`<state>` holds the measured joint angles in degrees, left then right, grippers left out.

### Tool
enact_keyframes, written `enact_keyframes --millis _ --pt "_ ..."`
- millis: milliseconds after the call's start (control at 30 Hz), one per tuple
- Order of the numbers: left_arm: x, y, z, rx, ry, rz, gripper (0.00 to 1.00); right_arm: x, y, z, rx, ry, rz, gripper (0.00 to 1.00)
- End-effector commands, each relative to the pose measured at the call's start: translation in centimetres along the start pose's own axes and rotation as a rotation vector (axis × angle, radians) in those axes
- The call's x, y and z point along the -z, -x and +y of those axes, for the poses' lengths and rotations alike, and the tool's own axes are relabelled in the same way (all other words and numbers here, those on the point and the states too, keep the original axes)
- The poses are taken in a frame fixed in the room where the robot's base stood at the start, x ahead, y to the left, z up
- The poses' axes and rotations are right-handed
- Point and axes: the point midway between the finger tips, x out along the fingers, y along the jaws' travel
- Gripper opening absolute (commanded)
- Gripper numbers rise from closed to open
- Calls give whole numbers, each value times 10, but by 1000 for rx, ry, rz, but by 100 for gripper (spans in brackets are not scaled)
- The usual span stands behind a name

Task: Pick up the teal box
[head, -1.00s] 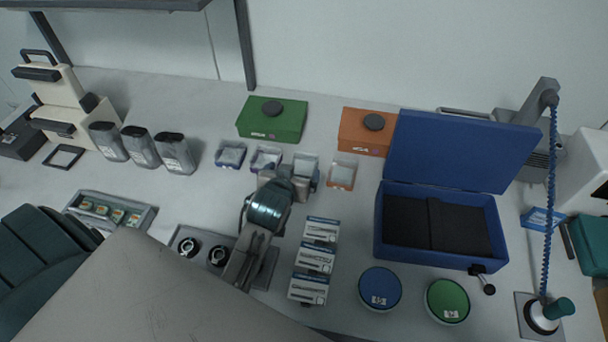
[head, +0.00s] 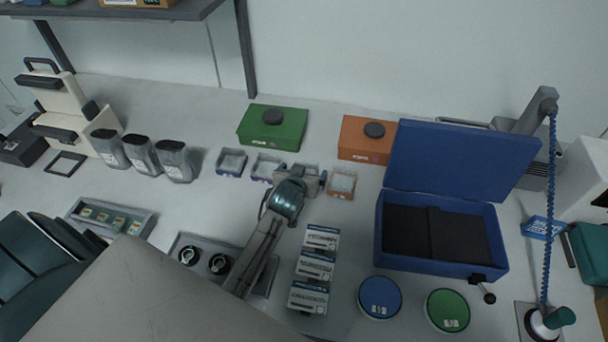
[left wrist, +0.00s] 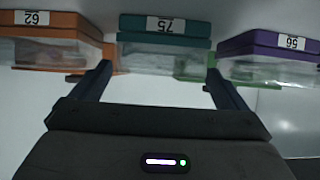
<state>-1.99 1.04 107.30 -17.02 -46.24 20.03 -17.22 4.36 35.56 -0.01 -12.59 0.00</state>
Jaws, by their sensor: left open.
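The teal box (left wrist: 165,26) shows in the left wrist view, centred ahead of the fingers, with a teal lid and a label reading 75. My left gripper (left wrist: 157,78) is open, one finger to each side of the box, with nothing visible between the fingers. In the head view my left gripper (head: 297,180) is over the row of small boxes, between a purple one and an orange one. It hides most of the spot there. I cannot tell whether the fingers touch the box. My right gripper is not in view.
An orange box (left wrist: 55,38) and a purple box (left wrist: 270,48) stand close on either side. A green case (head: 273,127) and an orange case (head: 366,139) lie behind. White cartons (head: 315,266) and an open blue case (head: 440,268) are nearer and right.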

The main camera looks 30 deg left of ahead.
Motion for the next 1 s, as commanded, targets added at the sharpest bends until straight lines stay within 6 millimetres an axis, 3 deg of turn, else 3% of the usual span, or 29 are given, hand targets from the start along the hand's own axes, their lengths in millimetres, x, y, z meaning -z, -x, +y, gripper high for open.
enact_keyframes --millis 200,433,700,1000 --pt "0 -18 -1 0 -2 0 95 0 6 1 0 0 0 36" --pt "-1 -19 0 0 -1 0 95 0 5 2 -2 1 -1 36" --pt "-1 -19 0 0 -1 0 46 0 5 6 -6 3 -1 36" --pt "1 -18 0 0 -1 0 45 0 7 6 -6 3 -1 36"
